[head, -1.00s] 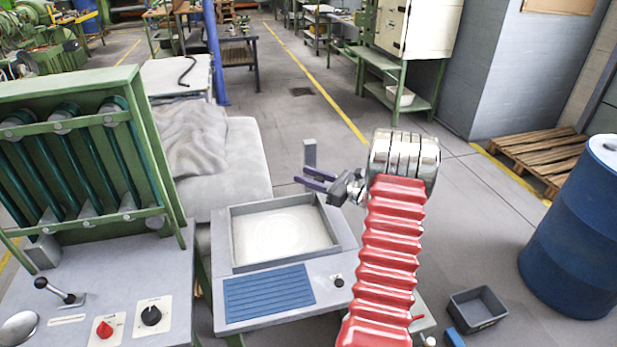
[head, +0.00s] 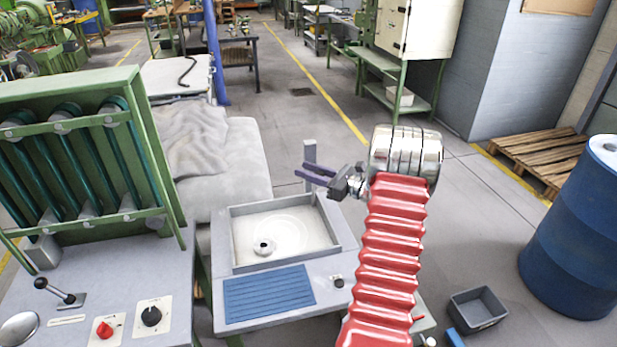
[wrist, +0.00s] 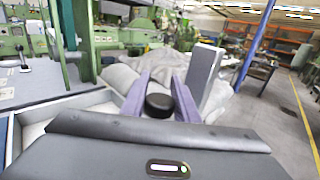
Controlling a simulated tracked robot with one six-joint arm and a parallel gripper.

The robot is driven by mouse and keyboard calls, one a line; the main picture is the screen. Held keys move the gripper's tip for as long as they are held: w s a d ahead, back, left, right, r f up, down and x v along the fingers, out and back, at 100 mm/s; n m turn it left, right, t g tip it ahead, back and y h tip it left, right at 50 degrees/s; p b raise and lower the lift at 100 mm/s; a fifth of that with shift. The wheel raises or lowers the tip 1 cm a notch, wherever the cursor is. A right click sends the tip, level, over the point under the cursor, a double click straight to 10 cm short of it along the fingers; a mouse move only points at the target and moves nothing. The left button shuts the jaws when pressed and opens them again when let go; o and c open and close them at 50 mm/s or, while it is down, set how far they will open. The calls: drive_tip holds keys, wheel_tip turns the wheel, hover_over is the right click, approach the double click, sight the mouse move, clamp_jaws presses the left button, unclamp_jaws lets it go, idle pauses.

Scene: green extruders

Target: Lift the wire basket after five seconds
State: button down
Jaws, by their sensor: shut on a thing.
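My gripper (head: 314,175) has two purple fingers and hangs above the back right corner of the grey tank (head: 222,243). The tank holds a pale, whitish content. In the wrist view, a black round knob (wrist: 159,105) sits between the fingers (wrist: 158,95), and the gripper is shut on it. The knob cannot be made out in the head view. No wire basket can be made out in either view. A small metallic ring-like part (head: 263,246) with a dark centre shows in the tank, left of its middle.
A grey upright post (head: 310,152) stands close behind the fingers. A blue ribbed mat (head: 268,293) lies in front of the tank. A green rack (head: 85,150) and a control panel (head: 110,310) are at left. A blue barrel (head: 578,230) and grey bin (head: 478,308) stand right.

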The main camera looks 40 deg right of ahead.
wheel_tip(320, 180, up, 8)
drive_tip(key=shift+r, duration=0.3)
drive_tip(key=c, duration=1.7)
unclamp_jaws()
drive_tip(key=shift+o, duration=0.2)
drive_tip(key=shift+s, duration=0.1)
drive_tip(key=v, duration=1.3)
drive_tip(key=shift+s, duration=0.3)
drive_tip(key=shift+d, duration=0.1)
